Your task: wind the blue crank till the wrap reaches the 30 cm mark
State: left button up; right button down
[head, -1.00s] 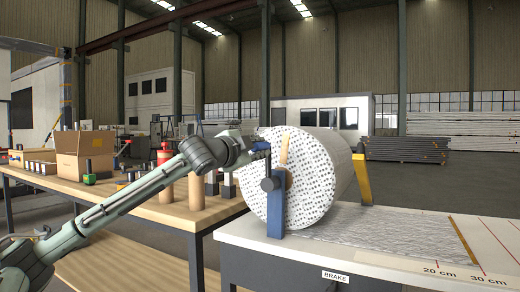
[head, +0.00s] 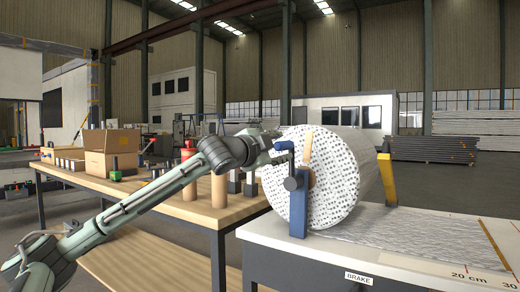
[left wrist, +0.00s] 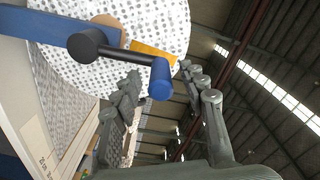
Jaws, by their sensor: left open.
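The left wrist view shows the crank's black handle (left wrist: 120,53) with a blue end (left wrist: 160,78). My left gripper (left wrist: 165,95) is open, its fingers on either side of and just short of the blue end; it also shows in the head view (head: 278,150). The patterned wrap sheet (head: 420,232) lies on the bench, its tan edge bar (head: 496,244) beyond the 20 cm mark (head: 473,279). The 30 cm mark is cut by the picture edge. My right gripper is out of view.
A yellow bracket (head: 386,180) stands behind the roll. A BRAKE label (head: 359,278) is on the bench front.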

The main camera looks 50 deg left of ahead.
pick_arm(q)
jog(key=v, duration=1)
jog(key=shift+s, duration=0.2)
jog(key=shift+a, duration=0.1)
